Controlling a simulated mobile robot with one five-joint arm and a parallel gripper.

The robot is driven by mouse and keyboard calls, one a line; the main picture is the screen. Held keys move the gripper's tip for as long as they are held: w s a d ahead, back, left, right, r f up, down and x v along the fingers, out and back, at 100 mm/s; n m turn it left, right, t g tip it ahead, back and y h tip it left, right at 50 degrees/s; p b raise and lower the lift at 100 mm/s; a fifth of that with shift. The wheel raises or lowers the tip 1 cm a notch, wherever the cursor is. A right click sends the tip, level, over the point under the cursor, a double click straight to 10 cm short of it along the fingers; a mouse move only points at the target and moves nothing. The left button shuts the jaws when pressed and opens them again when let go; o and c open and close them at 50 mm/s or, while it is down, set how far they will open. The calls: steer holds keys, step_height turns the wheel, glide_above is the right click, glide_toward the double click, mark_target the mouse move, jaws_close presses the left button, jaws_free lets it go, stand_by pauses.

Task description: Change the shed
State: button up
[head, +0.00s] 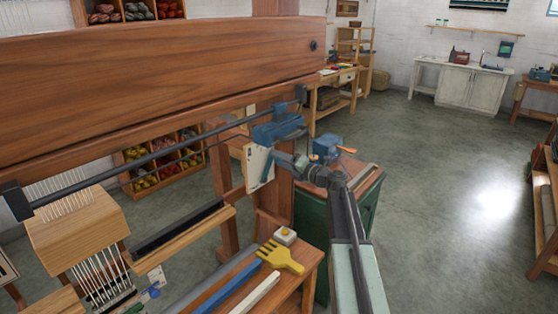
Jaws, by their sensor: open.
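The loom's big wooden beam (150,85) crosses the upper left. A dark metal rod (150,157) runs below it, held by dark end brackets. My gripper (272,149) is at the rod's right end, in front of a cream plate with small markings (256,172). Its blue jaws are apart, and I see nothing held between them. I cannot tell whether a jaw touches the rod or plate. A wooden heddle frame (75,225) with pale threads (98,275) stands at lower left. A dark bar (178,228) lies on a wooden rail beside it.
A green cabinet (308,215) with a blue, orange-handled device (327,148) stands behind my arm. Open floor lies right.

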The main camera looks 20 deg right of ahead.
steer(key=v, duration=0.7)
steer(key=s+a+f+n+g+h+p, duration=0.1)
steer(key=s+a+f+n+g, duration=0.45)
steer(key=a+n, duration=0.45)
steer(key=s+a+f+n+g+h+p, duration=0.15)
steer(key=s+a+f+n+g, duration=0.25)
steer(key=s+a+f+n, duration=0.55)
steer(key=s+d+f+n+g+h+p, duration=0.1)
steer(key=s+n+g+h, duration=0.1)
steer(key=s+n, duration=0.4)
steer(key=s+d+f+n+g+h+p, duration=0.1)
steer(key=s+n+h, duration=0.4)
steer(key=n, duration=1.1)
steer(key=f+g, duration=0.1)
steer(key=g, duration=0.1)
steer(key=shift+s+f+g+p, duration=0.3)
steer(key=shift+s+g, duration=0.05)
steer(key=shift+s, duration=0.05)
